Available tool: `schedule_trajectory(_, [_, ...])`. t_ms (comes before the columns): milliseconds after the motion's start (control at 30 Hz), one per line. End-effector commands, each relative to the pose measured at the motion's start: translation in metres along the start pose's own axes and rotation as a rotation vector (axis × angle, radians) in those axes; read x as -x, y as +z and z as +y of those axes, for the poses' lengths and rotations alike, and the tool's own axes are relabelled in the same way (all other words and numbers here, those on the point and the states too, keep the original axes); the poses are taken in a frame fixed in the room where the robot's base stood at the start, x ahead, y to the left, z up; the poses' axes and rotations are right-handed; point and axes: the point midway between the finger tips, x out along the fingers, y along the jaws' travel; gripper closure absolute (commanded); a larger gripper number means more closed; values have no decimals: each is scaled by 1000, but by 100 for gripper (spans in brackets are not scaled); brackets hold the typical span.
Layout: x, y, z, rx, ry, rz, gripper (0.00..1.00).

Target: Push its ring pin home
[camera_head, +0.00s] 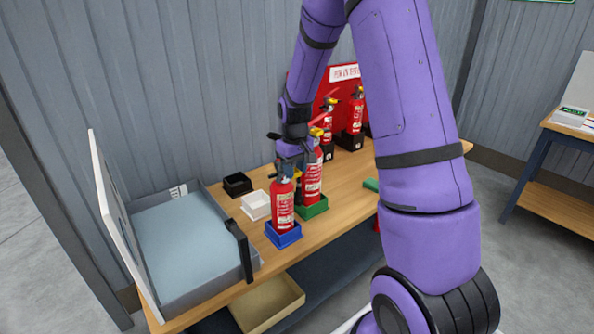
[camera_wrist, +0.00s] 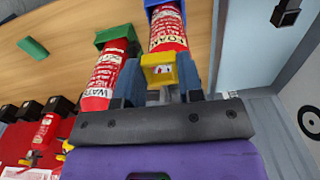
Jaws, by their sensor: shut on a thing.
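A red extinguisher marked FOAM (camera_head: 284,208) stands upright in a blue square holder (camera_head: 285,237) near the table's front edge. The extinguisher (camera_wrist: 167,30) and its blue holder (camera_wrist: 152,3) also show in the wrist view. My gripper (camera_head: 286,168) is at the top of this extinguisher. In the wrist view, my gripper (camera_wrist: 160,82) is shut on a yellow piece (camera_wrist: 158,70) with a small red and white label, at the extinguisher's head. The fingers cover most of the head. I cannot make out the ring or how deep its pin sits.
A red WATER extinguisher (camera_head: 313,180) stands close behind in a green holder (camera_head: 313,209). Empty white (camera_head: 256,206) and black (camera_head: 237,185) holders sit to the left. An open grey case (camera_head: 180,240) is at the left end. More extinguishers (camera_head: 355,113) stand behind by a red board.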

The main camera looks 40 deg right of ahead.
Motion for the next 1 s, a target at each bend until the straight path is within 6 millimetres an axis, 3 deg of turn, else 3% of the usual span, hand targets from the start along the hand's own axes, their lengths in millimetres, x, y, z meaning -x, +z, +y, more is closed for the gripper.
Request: schedule_trajectory(1000, [0, -30, 0, 0, 0, 1, 98])
